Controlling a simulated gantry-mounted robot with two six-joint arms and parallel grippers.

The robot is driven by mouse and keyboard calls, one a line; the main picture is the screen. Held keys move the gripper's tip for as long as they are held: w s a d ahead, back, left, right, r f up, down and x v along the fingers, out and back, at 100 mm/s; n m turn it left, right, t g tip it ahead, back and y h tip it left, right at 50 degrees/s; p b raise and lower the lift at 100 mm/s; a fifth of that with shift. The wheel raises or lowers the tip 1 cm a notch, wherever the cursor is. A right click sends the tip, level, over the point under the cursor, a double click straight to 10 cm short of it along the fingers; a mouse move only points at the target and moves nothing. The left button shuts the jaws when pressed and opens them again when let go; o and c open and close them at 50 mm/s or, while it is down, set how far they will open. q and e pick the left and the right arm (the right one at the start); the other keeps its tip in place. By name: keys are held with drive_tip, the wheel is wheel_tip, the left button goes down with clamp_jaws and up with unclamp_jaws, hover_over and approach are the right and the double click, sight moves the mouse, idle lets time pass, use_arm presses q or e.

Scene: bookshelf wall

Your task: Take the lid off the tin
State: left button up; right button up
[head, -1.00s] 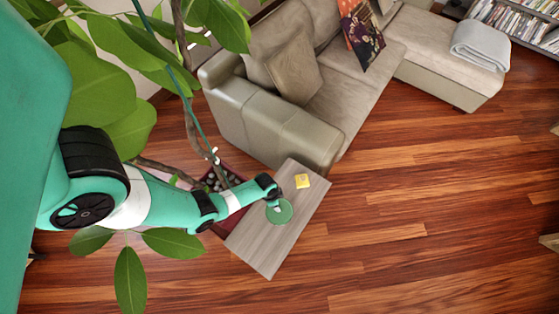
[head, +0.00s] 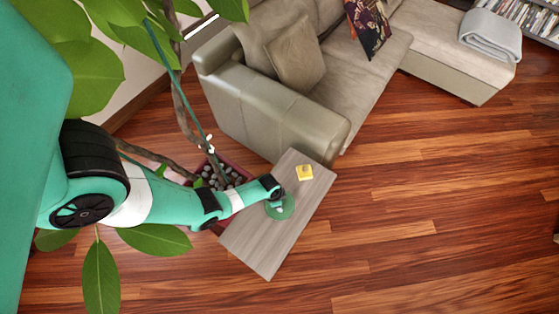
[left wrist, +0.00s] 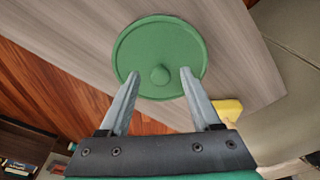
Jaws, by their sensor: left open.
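The tin with its green round lid (head: 284,208) stands on the small wooden table. In the left wrist view the lid (left wrist: 160,45) has a round knob (left wrist: 159,74) on top, and the tin's body is hidden below it. My left gripper (left wrist: 158,72) is open, with one finger on each side of the knob and a gap on both sides. In the head view my left gripper (head: 279,200) is over the lid and partly hides it. My right gripper is not in view.
A yellow object (head: 305,173) lies on the table (head: 260,243) close to the lid. A beige sofa (head: 285,120) stands behind the table. A potted plant (head: 225,172) is beside it, partly behind my left arm. The wooden floor (head: 430,220) at right is clear.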

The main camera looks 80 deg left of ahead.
use_arm(q)
drive_tip(key=shift+w, duration=0.1)
clamp_jaws()
idle(0.3)
drive_tip(key=shift+r+p, duration=0.5)
drive_tip(key=shift+p, duration=0.1)
wheel_tip(320, 180, up, 3)
drive_tip(key=shift+r+p, duration=0.1)
drive_tip(key=shift+p, duration=1.15)
drive_tip(key=s+d+r+p, duration=0.3)
drive_tip(key=d+r+p, duration=0.1)
drive_tip(key=d, duration=0.2)
drive_tip(key=s+d+r+p, duration=0.3)
drive_tip(key=d+r+p, duration=0.1)
drive_tip(key=d+p, duration=0.1)
drive_tip(key=shift+s+d+r, duration=0.25)
drive_tip(key=shift+d+r, duration=0.1)
drive_tip(key=shift+d, duration=0.35)
